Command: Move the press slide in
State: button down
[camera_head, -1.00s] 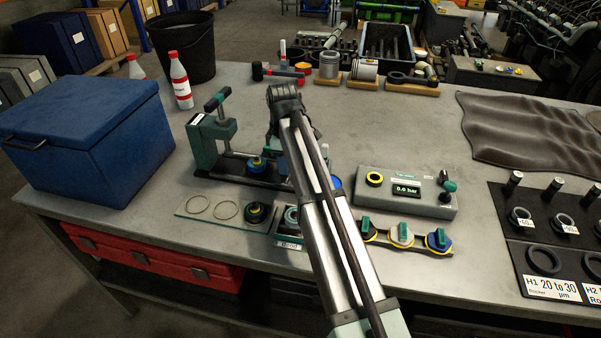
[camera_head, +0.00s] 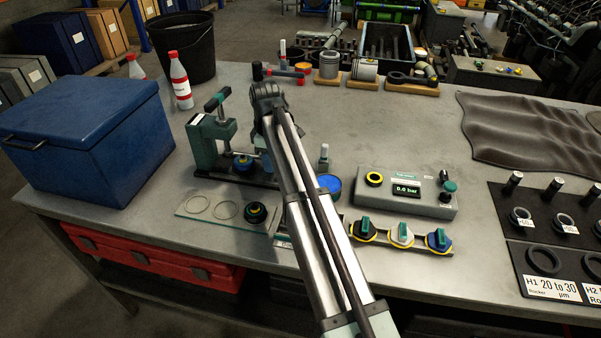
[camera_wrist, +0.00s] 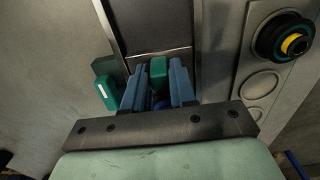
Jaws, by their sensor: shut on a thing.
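A dark blue round part with a yellow ring (camera_head: 242,162) sits on the slide, close to the press column. My gripper (camera_wrist: 158,88) points down over the rail. In the wrist view its blue-grey fingers are shut on a green tab (camera_wrist: 158,68), which looks like the press slide's handle. In the head view my arm hides most of the slide and the grip.
A plate with two thin rings (camera_head: 197,204) and a dark round part (camera_head: 257,213) lies in front of the rail. A blue round lid (camera_head: 330,184) and a grey gauge box (camera_head: 405,192) are to the right. A blue box (camera_head: 88,135) stands left.

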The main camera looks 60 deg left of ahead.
jog(key=shift+s+a, duration=0.1)
jog(key=shift+s, duration=0.05)
jog(key=shift+s+a, duration=1.35)
jog(key=shift+a, duration=0.05)
jog(key=c, duration=1)
grip_release()
jog(key=shift+c, duration=0.2)
jog(key=shift+r, duration=2.75)
jog(key=shift+r, duration=0.15)
jog(key=shift+r, duration=1.85)
jog(key=shift+w, duration=0.1)
